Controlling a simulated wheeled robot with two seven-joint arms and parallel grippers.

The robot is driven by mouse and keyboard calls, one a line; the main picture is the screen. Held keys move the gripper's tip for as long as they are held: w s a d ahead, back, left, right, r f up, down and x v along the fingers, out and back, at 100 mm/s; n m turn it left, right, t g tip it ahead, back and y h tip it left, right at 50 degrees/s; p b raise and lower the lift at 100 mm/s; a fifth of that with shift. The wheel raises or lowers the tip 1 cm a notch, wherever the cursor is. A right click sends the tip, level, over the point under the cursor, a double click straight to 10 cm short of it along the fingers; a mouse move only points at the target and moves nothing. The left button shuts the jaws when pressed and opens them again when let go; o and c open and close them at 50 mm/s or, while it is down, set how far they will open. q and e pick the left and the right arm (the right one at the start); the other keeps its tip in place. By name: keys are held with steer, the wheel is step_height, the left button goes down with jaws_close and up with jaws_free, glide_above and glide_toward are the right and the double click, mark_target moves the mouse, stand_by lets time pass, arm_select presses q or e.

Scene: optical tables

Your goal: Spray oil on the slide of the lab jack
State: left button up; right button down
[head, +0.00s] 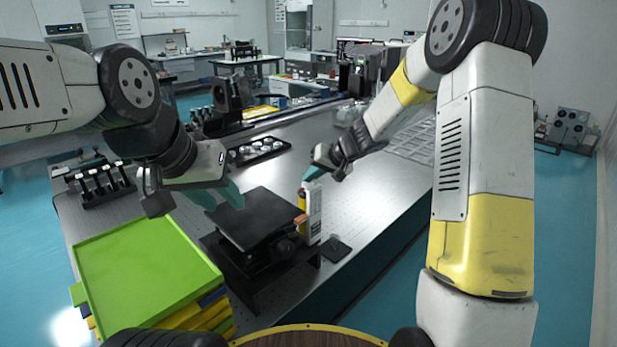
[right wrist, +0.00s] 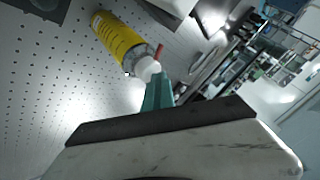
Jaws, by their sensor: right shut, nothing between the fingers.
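The black lab jack (head: 257,218) stands on the near edge of the optical table, its flat top plate bare. A yellow spray can (head: 301,201) stands just right of it, partly hidden by a white box-like item (head: 314,212). In the right wrist view the can (right wrist: 120,40) shows a white cap and a red nozzle piece. My right gripper (head: 313,173) is shut and empty, its teal fingertips just above the can's top; in the right wrist view the fingers (right wrist: 158,92) are beside the cap. My left gripper (head: 220,196) appears open and empty, above the jack's left edge.
A green tray (head: 145,262) on coloured bins is at the near left. A black rack (head: 100,185) and a black tray of small parts (head: 258,150) are further back. A small dark pad (head: 335,249) lies right of the jack. The table's right middle is mostly clear.

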mark_target(310, 184)
steer(key=shift+f, duration=0.1)
steer(key=shift+r, duration=3.15)
steer(key=s+d+r, duration=0.2)
steer(key=s+r, duration=0.5)
steer(key=s, duration=0.1)
steer(key=s+d+h, duration=0.1)
steer(key=s+d, duration=0.2)
steer(key=s, duration=0.5)
steer(key=s+d+r+h, duration=0.1)
steer(key=s+d, duration=0.3)
steer(key=s, duration=0.5)
steer(key=s+d+h, duration=0.3)
steer(key=s+d, duration=0.1)
steer(key=s, duration=0.5)
steer(key=shift+s+d+r+m, duration=0.2)
steer(key=shift+d+r+m, duration=0.1)
steer(key=shift+r, duration=0.1)
